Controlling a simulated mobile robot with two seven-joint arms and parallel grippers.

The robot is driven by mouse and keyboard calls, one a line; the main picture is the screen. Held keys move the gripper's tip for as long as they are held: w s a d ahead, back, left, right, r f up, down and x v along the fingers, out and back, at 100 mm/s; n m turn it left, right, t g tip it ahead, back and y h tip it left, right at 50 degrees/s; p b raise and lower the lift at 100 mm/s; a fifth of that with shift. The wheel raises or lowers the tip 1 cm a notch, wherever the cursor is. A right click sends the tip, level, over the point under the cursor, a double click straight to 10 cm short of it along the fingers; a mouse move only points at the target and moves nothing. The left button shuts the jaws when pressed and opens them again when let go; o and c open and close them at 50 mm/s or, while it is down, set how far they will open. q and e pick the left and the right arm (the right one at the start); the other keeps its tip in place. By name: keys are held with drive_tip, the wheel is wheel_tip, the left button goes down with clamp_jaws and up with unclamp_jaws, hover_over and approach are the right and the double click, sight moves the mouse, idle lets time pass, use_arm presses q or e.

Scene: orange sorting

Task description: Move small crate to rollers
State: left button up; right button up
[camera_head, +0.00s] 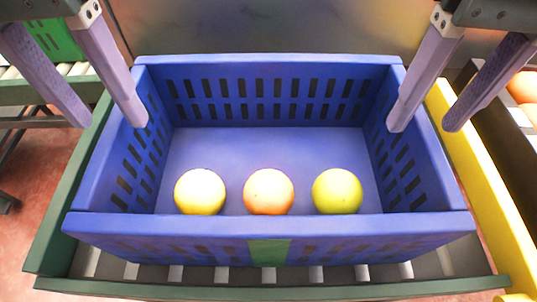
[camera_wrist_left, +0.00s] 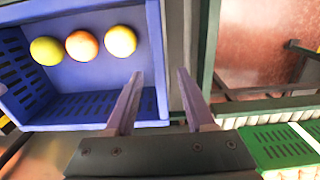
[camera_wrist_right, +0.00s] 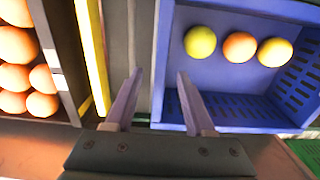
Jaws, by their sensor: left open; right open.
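The blue slotted crate (camera_head: 180,238) sits upright in the middle of the head view with three citrus fruits inside: a yellow-orange one (camera_head: 200,191), an orange one (camera_head: 268,191) and a yellow-green one (camera_head: 337,191). White rollers (camera_head: 221,274) in a green frame show under its front. My left gripper (camera_head: 106,120) is open at the crate's left wall (camera_wrist_left: 155,50), one finger on each side of it. My right gripper (camera_head: 425,128) is open at the right wall (camera_wrist_right: 162,55), likewise with a finger on each side. Neither is closed on a wall.
A green crate (camera_head: 52,38) stands on another roller line at the back left. A yellow rail (camera_head: 485,195) runs along the right. Beyond it, a dark-walled container (camera_wrist_right: 62,60) holds several oranges (camera_wrist_right: 15,75). A grey metal surface (camera_head: 270,32) lies behind the blue crate.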

sight(143, 163)
use_arm(q)
drive_tip(key=shift+f, duration=0.1)
use_arm(e)
drive_tip(key=shift+f, duration=0.1)
use_arm(q)
wheel_tip(143, 163, down, 10)
drive_tip(key=shift+r, duration=0.1)
use_arm(e)
wheel_tip(143, 163, down, 10)
drive_tip(key=shift+r, duration=0.1)
use_arm(q)
clamp_jaws()
use_arm(e)
clamp_jaws()
use_arm(q)
drive_tip(key=shift+r, duration=0.1)
use_arm(e)
drive_tip(key=shift+r, duration=0.1)
idle(0.7)
